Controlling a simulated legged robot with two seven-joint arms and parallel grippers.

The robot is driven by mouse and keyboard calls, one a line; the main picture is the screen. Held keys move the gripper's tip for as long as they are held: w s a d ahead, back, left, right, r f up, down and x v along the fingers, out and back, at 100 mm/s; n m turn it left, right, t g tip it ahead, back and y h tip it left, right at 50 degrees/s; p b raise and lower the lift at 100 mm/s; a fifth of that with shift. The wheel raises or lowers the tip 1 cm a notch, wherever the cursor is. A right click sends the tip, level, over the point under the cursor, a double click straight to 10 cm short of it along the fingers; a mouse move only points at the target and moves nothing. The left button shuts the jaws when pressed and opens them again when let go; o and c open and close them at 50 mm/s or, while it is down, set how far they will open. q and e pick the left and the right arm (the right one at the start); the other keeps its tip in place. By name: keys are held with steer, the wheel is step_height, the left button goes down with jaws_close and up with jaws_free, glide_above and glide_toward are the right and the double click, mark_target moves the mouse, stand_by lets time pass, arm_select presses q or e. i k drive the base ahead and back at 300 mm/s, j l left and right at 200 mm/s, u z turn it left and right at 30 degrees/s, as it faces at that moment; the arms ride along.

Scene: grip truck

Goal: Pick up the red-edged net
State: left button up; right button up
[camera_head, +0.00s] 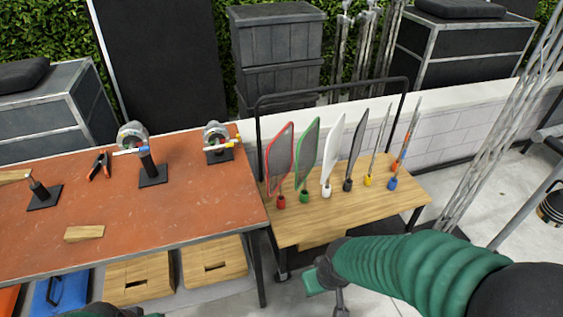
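The red-edged net (280,160) is a grey mesh paddle with a red rim. It stands upright in a small red holder at the left end of a wooden-topped cart (320,222). My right gripper (325,286) is in front of and below the cart's front edge, apart from the net. It points left, and its finger opening is hard to make out. Nothing is seen in it. Only a sliver of my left arm's end (128,312) shows at the bottom edge, and its fingers cannot be made out.
A green-edged net (307,155), a white panel (333,152), a dark panel (355,150) and thin edge-on panels (378,145) stand right of the red one. An orange-brown table (150,205) with clamps adjoins on the left. A black cart handle (330,92) rises behind.

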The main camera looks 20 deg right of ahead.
mark_target(280, 183)
steer(key=i+l+u, duration=0.1)
steer(key=l+u, duration=0.4)
steer(key=l, duration=0.2)
steer(key=l+u, duration=0.5)
steer(key=l, duration=0.25)
steer(key=i, duration=0.65)
steer(key=l+u, duration=0.25)
steer(key=l, duration=0.25)
steer(key=l+u, duration=0.25)
steer(key=l, duration=0.25)
steer(key=k+l+z, duration=0.1)
steer(key=z, duration=0.25)
steer(key=k+l+z, duration=0.1)
steer(key=l+z, duration=0.4)
steer(key=z, duration=0.15)
